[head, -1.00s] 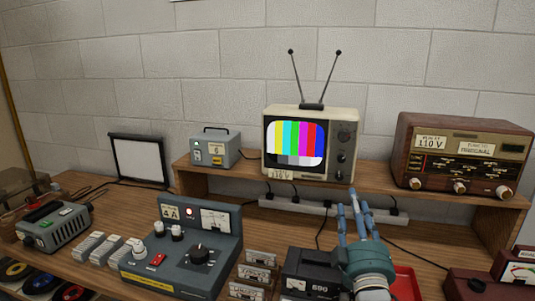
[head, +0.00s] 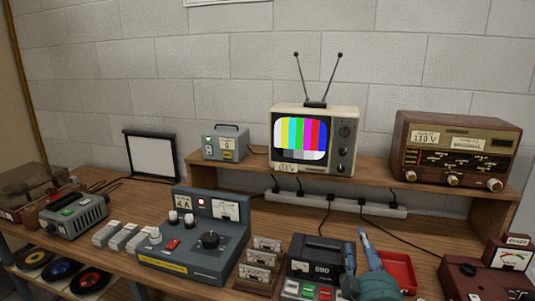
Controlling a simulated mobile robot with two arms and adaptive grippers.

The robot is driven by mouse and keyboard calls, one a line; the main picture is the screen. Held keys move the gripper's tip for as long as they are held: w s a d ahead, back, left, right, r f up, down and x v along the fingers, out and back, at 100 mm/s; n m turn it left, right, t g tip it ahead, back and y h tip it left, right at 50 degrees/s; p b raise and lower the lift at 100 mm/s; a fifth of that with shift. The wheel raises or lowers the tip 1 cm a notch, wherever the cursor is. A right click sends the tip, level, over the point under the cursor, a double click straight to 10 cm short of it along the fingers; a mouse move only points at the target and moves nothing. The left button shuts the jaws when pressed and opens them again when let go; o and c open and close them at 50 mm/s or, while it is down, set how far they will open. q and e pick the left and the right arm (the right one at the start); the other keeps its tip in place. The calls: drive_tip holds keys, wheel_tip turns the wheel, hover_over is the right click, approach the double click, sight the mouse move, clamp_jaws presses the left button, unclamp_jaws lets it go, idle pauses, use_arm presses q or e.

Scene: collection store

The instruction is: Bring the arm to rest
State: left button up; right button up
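My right gripper (head: 357,247) is blue-grey and comes in at the bottom edge, right of centre. Its fingers point up and away, spread apart, with nothing seen between them. It is beside the dark box marked 690 (head: 315,259) and in front of the red tray (head: 401,268), part of which it hides. The rest of my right arm is cut off by the bottom edge. My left gripper is not in view.
A television (head: 312,140) with colour bars and a wooden radio (head: 455,152) stand on the raised shelf. A power strip (head: 330,201) with cables runs below. A grey control panel (head: 195,240), cassettes (head: 260,265) and a red meter box (head: 485,275) crowd the bench.

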drive_tip(key=s+f+m+g+y, duration=0.1)
drive_tip(key=s+f+g, duration=0.2)
drive_tip(key=s+f, duration=0.5)
drive_tip(key=s+f+m+g, duration=0.1)
drive_tip(key=s+f+g, duration=0.35)
drive_tip(key=f, duration=0.55)
drive_tip(key=s+a+f+m+g+y, duration=0.1)
drive_tip(key=s+f+g, duration=0.35)
drive_tip(key=s, duration=0.75)
drive_tip(key=s+a+f+m+g, duration=0.1)
drive_tip(key=s+f+g, duration=0.35)
drive_tip(key=s, duration=0.75)
wheel_tip(320, 180, down, 27)
drive_tip(key=s, duration=0.2)
drive_tip(key=s+d+f, duration=0.2)
drive_tip(key=s+f, duration=1.4)
drive_tip(key=s, duration=0.1)
drive_tip(key=shift+d+f+n+g, duration=0.15)
drive_tip(key=shift+d+n+g, duration=0.2)
drive_tip(key=shift+n, duration=0.05)
drive_tip(key=shift+s, duration=0.1)
